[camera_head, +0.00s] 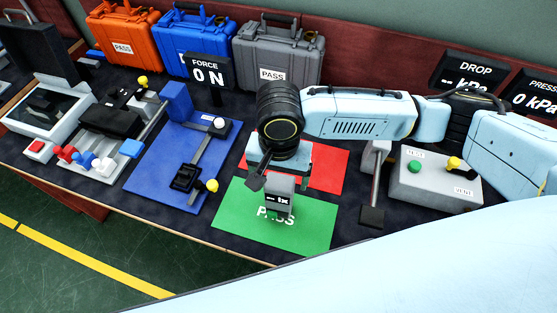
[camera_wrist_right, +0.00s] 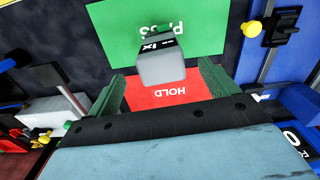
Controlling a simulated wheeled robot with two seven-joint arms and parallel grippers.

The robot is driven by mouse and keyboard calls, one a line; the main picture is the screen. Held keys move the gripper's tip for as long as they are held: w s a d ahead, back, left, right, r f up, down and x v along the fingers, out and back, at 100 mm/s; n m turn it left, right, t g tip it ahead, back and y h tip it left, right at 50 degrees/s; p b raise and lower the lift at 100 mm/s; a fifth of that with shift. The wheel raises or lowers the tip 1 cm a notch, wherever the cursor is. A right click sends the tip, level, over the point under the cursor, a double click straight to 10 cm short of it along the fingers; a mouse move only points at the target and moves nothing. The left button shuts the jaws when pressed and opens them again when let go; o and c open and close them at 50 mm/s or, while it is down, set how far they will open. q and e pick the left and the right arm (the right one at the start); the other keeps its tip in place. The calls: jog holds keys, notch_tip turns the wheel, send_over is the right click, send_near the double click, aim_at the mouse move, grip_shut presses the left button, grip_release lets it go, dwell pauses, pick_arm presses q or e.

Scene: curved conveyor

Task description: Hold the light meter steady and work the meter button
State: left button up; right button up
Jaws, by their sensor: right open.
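The light meter (camera_head: 279,187) is a small grey block with a black "lx" display. It stands over the green PASS mat (camera_head: 235,215), near the edge by the red mat. My right gripper (camera_head: 280,171) is just above and behind it, pointing down. In the right wrist view the meter (camera_wrist_right: 161,64) appears between the two green fingers, with a gap on each side. The right gripper (camera_wrist_right: 162,74) is open and empty. My left gripper is out of view.
A red HOLD mat (camera_head: 328,170) lies behind the green one. A blue force fixture (camera_head: 150,165) stands left; a grey control box (camera_head: 430,190) with green and yellow knobs stands right. Orange, blue and grey cases (camera_head: 275,55) line the back.

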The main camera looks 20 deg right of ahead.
aim_at(279, 185)
notch_tip(279, 185, down, 6)
jog(key=shift+f+b, duration=0.1)
jog(key=shift+b, duration=0.35)
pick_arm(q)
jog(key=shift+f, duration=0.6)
pick_arm(e)
jog(key=c, duration=1.4)
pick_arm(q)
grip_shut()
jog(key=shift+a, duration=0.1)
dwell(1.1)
